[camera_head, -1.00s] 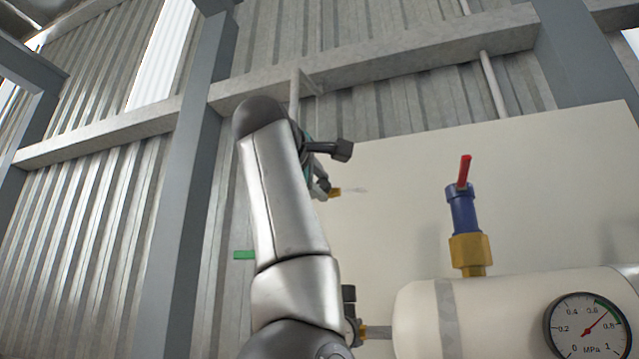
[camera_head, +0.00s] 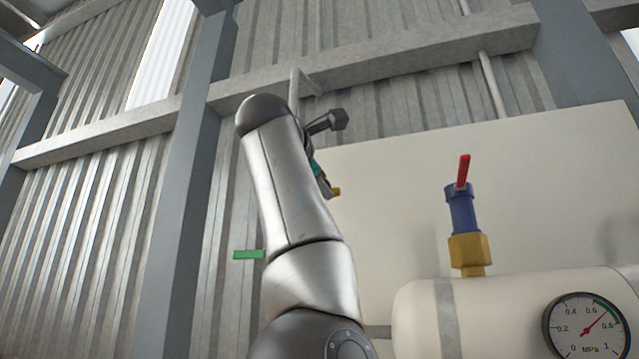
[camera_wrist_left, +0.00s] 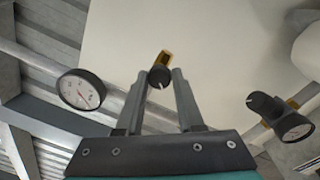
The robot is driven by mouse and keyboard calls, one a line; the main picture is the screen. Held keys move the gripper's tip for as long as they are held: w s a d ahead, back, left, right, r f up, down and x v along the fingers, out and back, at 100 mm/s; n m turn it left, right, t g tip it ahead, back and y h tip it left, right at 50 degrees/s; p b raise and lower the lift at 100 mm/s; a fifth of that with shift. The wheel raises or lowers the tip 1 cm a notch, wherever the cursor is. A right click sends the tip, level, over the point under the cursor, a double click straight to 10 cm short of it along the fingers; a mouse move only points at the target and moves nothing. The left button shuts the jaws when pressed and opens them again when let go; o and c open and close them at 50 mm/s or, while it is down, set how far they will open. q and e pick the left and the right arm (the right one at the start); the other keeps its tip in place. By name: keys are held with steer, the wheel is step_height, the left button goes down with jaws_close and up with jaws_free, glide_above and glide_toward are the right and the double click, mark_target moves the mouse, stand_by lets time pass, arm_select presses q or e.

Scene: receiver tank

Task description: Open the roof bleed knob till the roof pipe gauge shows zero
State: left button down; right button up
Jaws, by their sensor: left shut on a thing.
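In the left wrist view, my left gripper (camera_wrist_left: 160,77) is shut on the black roof bleed knob (camera_wrist_left: 157,78), which has a brass body (camera_wrist_left: 163,59) behind it. The roof pipe gauge (camera_wrist_left: 82,90) is left of the knob on a grey pipe. Its red needle points to the lower right of the dial; the numbers are too small to read. In the head view, my arm hides most of the gripper (camera_head: 326,188) and the knob; a bit of the brass body (camera_head: 337,191) shows. My right gripper is not in view.
The cream tank (camera_head: 500,310) carries a large gauge (camera_head: 587,327) reading about 0.7 MPa and a blue and brass valve (camera_head: 463,210) with a red handle. Another black knob (camera_wrist_left: 265,105) and a small gauge (camera_wrist_left: 291,127) are at the right in the wrist view. A green tag (camera_head: 249,255) is left of my arm.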

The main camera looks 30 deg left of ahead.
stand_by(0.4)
arm_select(q)
steer(key=c, duration=0.5)
jaws_free()
steer(key=shift+b+v, duration=2.8)
steer(key=shift+v, duration=4.85)
